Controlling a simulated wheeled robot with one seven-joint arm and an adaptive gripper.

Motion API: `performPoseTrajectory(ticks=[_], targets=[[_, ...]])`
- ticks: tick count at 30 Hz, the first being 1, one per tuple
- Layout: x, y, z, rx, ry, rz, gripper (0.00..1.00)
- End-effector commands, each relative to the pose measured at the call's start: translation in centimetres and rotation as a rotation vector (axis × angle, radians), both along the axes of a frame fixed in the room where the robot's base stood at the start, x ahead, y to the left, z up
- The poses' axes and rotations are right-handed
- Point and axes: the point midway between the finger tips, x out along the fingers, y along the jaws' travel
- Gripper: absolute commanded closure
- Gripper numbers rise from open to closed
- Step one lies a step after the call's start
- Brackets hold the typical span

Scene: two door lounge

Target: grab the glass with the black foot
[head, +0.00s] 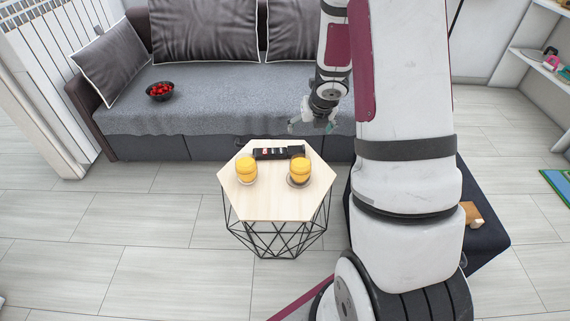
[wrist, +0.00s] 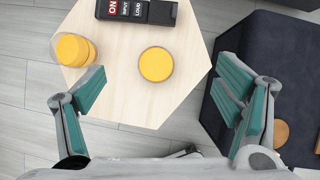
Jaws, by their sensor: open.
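Two glasses filled with yellow-orange stand upright on a pale hexagonal table (head: 268,205). The left glass (head: 246,171) also shows in the wrist view (wrist: 74,50), where its side is seen. The right glass (head: 299,172) has a darker, greyish ring at its base in the head view. In the wrist view, the right glass (wrist: 156,64) is seen almost straight from above, so its foot is hidden. I cannot surely tell which foot is black. My gripper (wrist: 161,92) is open and empty, its teal-padded fingers spread. In the head view, my gripper (head: 315,125) hangs above and behind the table.
A black device with ON, INPUT and LOUD labels (wrist: 140,11) lies on the table behind the glasses. A dark ottoman (wrist: 270,60) stands close to the table's right. A grey sofa (head: 215,100) with a bowl of red items (head: 160,91) is behind. Tiled floor is clear at left.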

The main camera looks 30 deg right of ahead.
Motion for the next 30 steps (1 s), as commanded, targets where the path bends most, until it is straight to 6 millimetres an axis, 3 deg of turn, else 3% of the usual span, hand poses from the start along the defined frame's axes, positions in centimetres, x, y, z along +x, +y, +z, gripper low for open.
performPoseTrajectory(ticks=[1,3,6,21,30], targets=[[-0.2,-0.1,-3.1,-0.004,0.033,0.079,0.15],[-0.5,0.0,-5.4,-0.007,0.062,0.178,0.15],[-0.8,0.1,-7.3,-0.01,0.084,0.265,0.15],[1.8,-0.1,-14.9,-0.011,0.094,0.304,0.15],[2.5,-0.1,-16.4,-0.01,0.094,0.303,0.15]])
